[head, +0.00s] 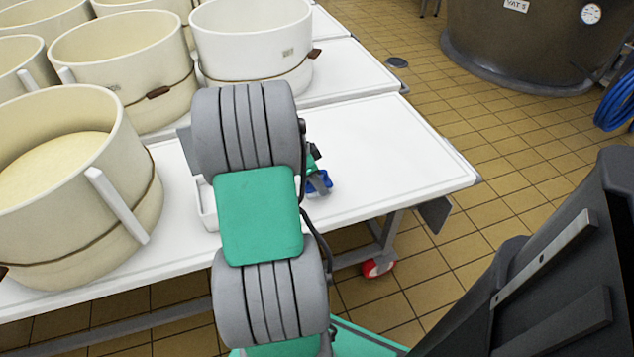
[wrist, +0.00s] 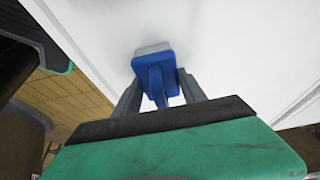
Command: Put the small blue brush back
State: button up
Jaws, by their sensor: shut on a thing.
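The small blue brush (wrist: 156,72) shows in the wrist view, with a blue block and handle and a pale grey-white bristle face at its far end. My gripper (wrist: 160,92) is shut on its handle, one grey finger on each side. In the head view the brush (head: 320,182) is a small blue patch just right of my arm, over the white table (head: 400,150). My arm hides most of my gripper there. I cannot tell whether the brush touches the table.
A white tray or box (head: 207,205) shows partly behind my arm on the table. Several cream cheese moulds with cords stand left and behind, the nearest mould (head: 75,185) close to my arm. The table top right of my arm is clear. A large vat (head: 530,45) stands beyond.

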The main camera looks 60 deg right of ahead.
jog(key=o, duration=0.8)
jog(key=shift+f, duration=0.1)
jog(key=o, duration=0.5)
